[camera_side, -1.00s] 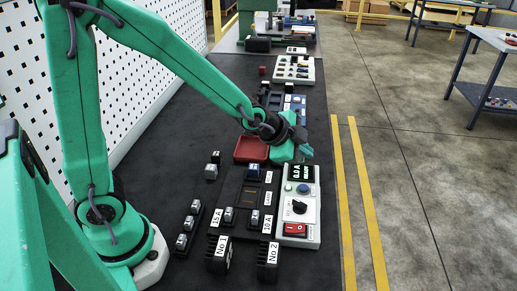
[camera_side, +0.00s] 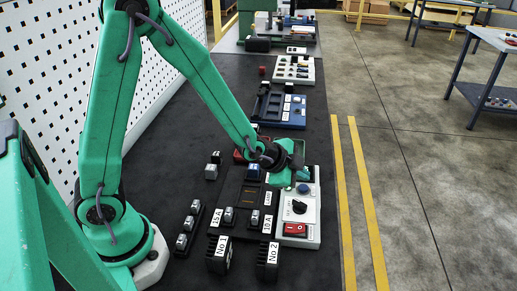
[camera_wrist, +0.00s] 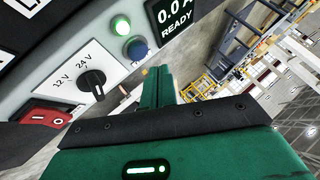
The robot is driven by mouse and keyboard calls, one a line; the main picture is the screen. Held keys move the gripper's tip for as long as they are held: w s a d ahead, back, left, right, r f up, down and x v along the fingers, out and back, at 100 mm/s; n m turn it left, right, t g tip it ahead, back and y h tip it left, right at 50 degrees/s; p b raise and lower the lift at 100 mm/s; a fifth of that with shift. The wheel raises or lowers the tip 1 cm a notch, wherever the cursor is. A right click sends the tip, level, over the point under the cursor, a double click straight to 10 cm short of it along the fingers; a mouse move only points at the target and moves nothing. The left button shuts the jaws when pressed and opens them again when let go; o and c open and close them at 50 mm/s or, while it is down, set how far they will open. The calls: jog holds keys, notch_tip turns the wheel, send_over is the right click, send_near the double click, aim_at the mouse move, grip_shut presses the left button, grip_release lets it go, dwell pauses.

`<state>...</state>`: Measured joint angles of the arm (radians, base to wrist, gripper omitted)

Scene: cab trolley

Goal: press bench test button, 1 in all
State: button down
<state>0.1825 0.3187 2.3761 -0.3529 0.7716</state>
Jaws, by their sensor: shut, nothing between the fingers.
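The white bench test unit (camera_side: 312,222) stands at the bench's right edge. In the wrist view its blue round button (camera_wrist: 137,48) sits beside a bright green lamp (camera_wrist: 121,26), under a display (camera_wrist: 172,18) reading "0.0 A READY". The button also shows in the side view (camera_side: 303,189). My gripper (camera_side: 284,182) is shut and empty, over the unit's far end, and hides the display in the side view. In the wrist view its green fingers (camera_wrist: 158,80) are just right of the button; I cannot tell whether they touch the unit.
The unit also has a black knob (camera_wrist: 93,82), pointing near "24 V", and a red rocker switch (camera_side: 295,229). Black holders No 1 (camera_side: 219,253) and No 2 (camera_side: 268,257) stand at the front. A red tray (camera_side: 239,155) is partly behind my arm.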

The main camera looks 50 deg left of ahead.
aim_at(307, 185)
jog(key=shift+f, duration=0.6)
jog(key=shift+f, duration=0.15)
dwell(1.7)
jog(key=shift+f, duration=0.25)
jog(key=shift+f, duration=0.5)
dwell(1.1)
jog(key=shift+r, duration=0.95)
jog(key=shift+r, duration=0.1)
dwell(0.3)
jog(key=shift+r, duration=2.4)
